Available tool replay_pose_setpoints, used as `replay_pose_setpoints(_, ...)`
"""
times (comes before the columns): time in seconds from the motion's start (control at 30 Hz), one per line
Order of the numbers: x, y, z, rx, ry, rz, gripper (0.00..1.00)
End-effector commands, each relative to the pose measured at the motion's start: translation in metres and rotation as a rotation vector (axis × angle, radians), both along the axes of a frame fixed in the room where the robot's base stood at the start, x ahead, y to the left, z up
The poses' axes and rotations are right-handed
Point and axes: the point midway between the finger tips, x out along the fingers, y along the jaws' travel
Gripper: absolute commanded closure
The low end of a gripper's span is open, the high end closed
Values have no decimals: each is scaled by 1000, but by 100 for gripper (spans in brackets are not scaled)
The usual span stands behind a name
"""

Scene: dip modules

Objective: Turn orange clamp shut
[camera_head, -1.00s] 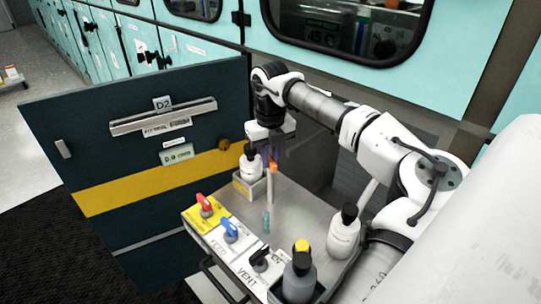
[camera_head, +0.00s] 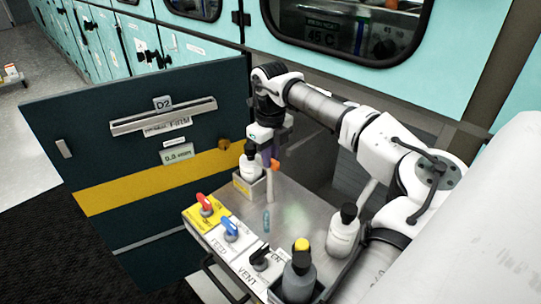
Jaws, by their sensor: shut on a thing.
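The orange clamp (camera_head: 275,164) shows as a small orange piece at the top of a thin, pale upright post (camera_head: 270,187) on the metal bench top. My gripper (camera_head: 270,152) points down at the clamp from above and is shut on it. The fingers and a purplish part beside them hide most of the clamp, so its turn angle cannot be told.
A white black-capped bottle (camera_head: 251,164) stands in a holder just left of the post. Red (camera_head: 204,202) and blue (camera_head: 230,228) handles and a black handle (camera_head: 260,255) line the front. Another white bottle (camera_head: 343,230) and a grey yellow-capped bottle (camera_head: 300,270) stand right. A dark open door (camera_head: 130,165) is at left.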

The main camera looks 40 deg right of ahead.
Motion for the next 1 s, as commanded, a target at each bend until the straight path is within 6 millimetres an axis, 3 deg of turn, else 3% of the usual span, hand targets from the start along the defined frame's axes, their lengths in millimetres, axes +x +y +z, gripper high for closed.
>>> replay_pose_setpoints(0.17,1,0,1,-2,-5,2,100)
replay_pose_setpoints(0.2,1,0,1,-2,-5,2,82)
replay_pose_setpoints(0.33,1,0,1,-1,-4,1,65)
replay_pose_setpoints(0.73,1,0,8,-1,-1,0,64)
replay_pose_setpoints(0.87,1,0,28,-4,-3,-1,64)
replay_pose_setpoints(1.0,1,0,61,-4,-4,0,64)
